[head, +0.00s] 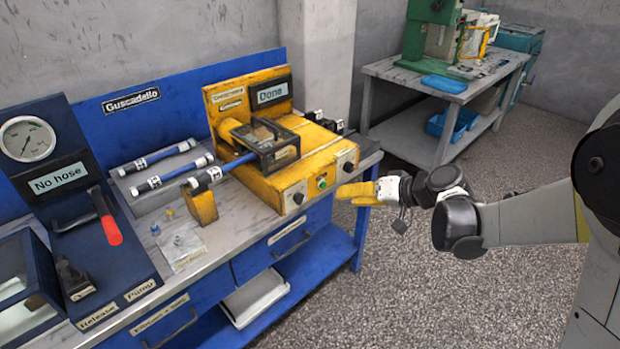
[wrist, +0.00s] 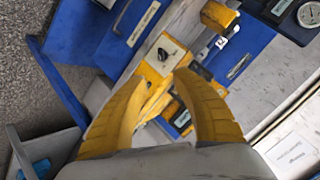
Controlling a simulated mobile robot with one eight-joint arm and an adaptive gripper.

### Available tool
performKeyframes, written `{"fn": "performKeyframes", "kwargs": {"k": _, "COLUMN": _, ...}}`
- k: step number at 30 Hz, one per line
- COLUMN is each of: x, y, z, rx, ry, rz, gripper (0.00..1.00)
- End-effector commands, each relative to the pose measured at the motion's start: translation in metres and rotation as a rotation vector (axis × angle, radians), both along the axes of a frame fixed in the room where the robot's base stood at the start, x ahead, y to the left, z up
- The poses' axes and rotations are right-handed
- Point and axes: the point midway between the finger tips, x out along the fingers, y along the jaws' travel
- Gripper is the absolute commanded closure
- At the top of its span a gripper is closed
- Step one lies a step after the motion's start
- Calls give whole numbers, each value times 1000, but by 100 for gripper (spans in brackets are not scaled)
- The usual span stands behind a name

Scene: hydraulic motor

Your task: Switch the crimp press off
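The crimp press (head: 285,180) is a yellow machine on the blue workbench, its display (head: 272,94) reading "Done". Its front has a left dark knob (head: 298,198), a right dark knob (head: 348,166) and a green button (head: 321,182) between them. My gripper (head: 345,193), with yellow fingers, is just in front of the press's right front side, near the right knob. In the wrist view my gripper (wrist: 168,72) has its fingers apart with nothing held. One knob (wrist: 163,53) shows just beyond the fingertips. I cannot tell whether the fingers touch the press.
A blue hose (head: 238,162) runs into the press. Other hoses (head: 170,165) lie in a grey tray behind. A pump panel (head: 70,190) with gauge, red-handled lever and "No hose" display stands left. Drawers (head: 290,235) are below. Open floor (head: 450,270) lies right of the bench.

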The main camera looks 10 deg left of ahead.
Motion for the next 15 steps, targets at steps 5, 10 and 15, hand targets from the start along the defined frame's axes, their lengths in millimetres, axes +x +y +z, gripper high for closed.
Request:
{"fn": "performKeyframes", "kwargs": {"k": 5, "x": 32, "y": 27, "z": -39, "rx": 154, "ry": -53, "rz": 79, "gripper": 67}}
{"fn": "performKeyframes", "kwargs": {"k": 10, "x": 42, "y": 39, "z": -63, "rx": 249, "ry": -96, "rz": 122, "gripper": 67}}
{"fn": "performKeyframes", "kwargs": {"k": 15, "x": 44, "y": 46, "z": -73, "rx": 281, "ry": -111, "rz": 138, "gripper": 67}}
